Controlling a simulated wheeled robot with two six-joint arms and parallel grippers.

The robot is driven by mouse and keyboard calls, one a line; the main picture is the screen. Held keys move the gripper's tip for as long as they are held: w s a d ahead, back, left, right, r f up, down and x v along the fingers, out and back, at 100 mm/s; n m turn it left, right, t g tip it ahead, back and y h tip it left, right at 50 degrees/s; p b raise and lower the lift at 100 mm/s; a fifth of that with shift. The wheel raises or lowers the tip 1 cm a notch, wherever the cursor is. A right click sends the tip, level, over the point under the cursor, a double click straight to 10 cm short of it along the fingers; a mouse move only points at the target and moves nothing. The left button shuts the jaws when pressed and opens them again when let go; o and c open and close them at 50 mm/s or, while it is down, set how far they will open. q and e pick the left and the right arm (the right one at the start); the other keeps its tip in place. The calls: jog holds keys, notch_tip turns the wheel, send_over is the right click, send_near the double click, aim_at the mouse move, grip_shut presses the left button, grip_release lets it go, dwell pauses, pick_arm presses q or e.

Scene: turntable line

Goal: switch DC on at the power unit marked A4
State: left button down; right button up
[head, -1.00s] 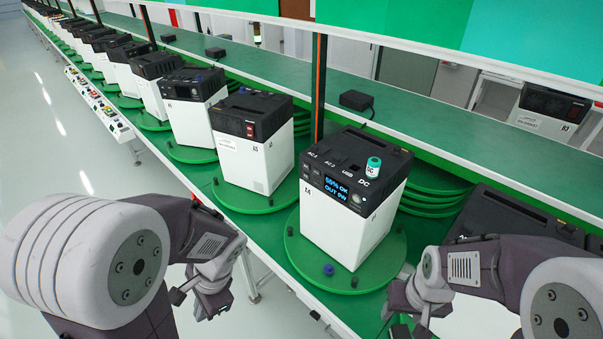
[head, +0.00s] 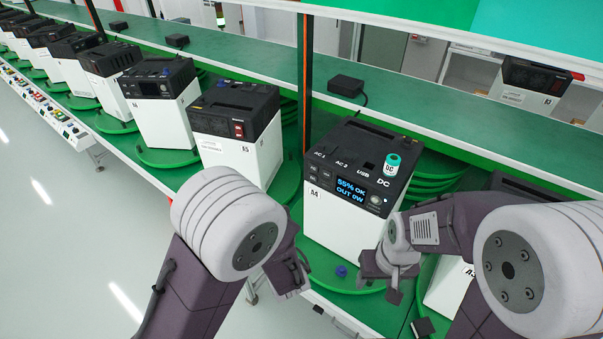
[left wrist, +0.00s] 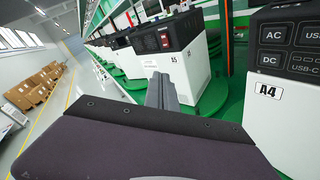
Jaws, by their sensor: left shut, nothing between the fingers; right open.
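The power unit marked A4 (head: 345,222) stands upright on a green turntable, white below and black on top. Its display (head: 351,191) reads "55% OK, OUT 0W". Small buttons sit left of the display; in the left wrist view one reads DC (left wrist: 269,60), below AC, above the A4 label (left wrist: 268,91). A teal-and-white piece marked DC (head: 393,166) stands on its top. My left gripper (head: 297,289) is shut and empty, left of the unit and apart from it; its fingers also show in the left wrist view (left wrist: 160,90). My right gripper (head: 384,289) is open before the unit's lower right front.
Unit A5 (head: 235,155) stands to the left, with more units beyond it along the line. Another unit (head: 447,292) is partly hidden behind my right arm. A blue knob (head: 341,271) lies at the turntable's front. A black adapter (head: 346,86) sits on the shelf behind.

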pick_arm(q)
jog(key=s+d+f+m+h, duration=0.3)
jog(key=d, duration=0.5)
send_near(307, 175)
jog(key=shift+t, duration=0.3)
jog(key=shift+w+a+f+p, duration=0.1)
jog(key=shift+w+a+f, duration=0.2)
jog(key=shift+w, duration=0.35)
jog(key=shift+w+a+f+p, duration=0.2)
jog(key=shift+w+a, duration=0.2)
jog(key=shift+w, duration=0.25)
jog(key=shift+w+a+f+p, duration=0.1)
jog(key=shift+w+a+f, duration=0.2)
jog(key=shift+w, duration=0.35)
jog(key=shift+w+r, duration=0.1)
jog(key=shift+w+d, duration=0.2)
jog(key=shift+w, duration=0.05)
jog(key=shift+w+d, duration=0.2)
jog(key=shift+w, duration=0.1)
dwell(0.8)
jog(key=shift+s, duration=0.1)
jog(key=shift+s+a, duration=0.45)
jog(key=shift+s, duration=0.1)
